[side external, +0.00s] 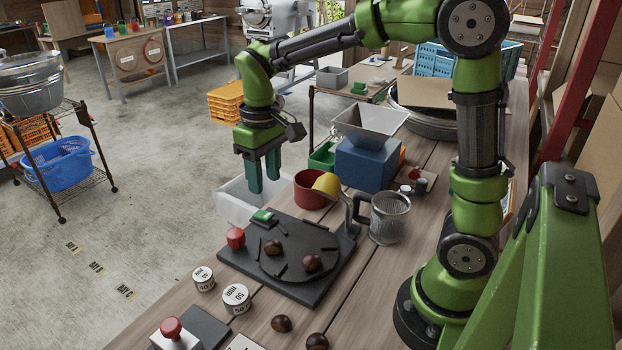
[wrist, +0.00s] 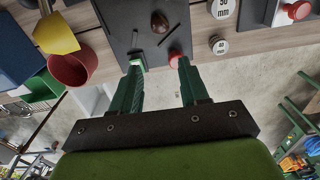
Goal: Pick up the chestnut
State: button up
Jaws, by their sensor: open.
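In the side external view, one brown chestnut (side external: 273,247) and another chestnut (side external: 312,262) lie on the round dark disc of a black board (side external: 318,290). Two more chestnuts lie on the wooden table at the front, one (side external: 281,323) left of the other (side external: 317,341). My gripper (side external: 264,184) is open and empty, pointing down above the far side of the board, near the white bin. In the wrist view, a single chestnut (wrist: 159,22) shows on the board beyond my open fingertips (wrist: 157,64). The other chestnuts are not visible there.
A red knob (side external: 236,238) and a green piece (side external: 262,215) stand on the board. A white bin (side external: 237,205), red pot (side external: 311,190), metal mesh cup (side external: 389,217) and blue hopper box (side external: 366,165) stand around it.

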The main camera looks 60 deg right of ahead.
send_over(273, 245)
jog(key=w+d, duration=0.1)
notch_tip(273, 245, down, 11)
jog(key=shift+w+f, duration=0.1)
jog(key=shift+s+f, duration=0.2)
jog(key=shift+f, duration=2.45)
jog(key=c, duration=0.7)
jog(key=shift+r, duration=0.1)
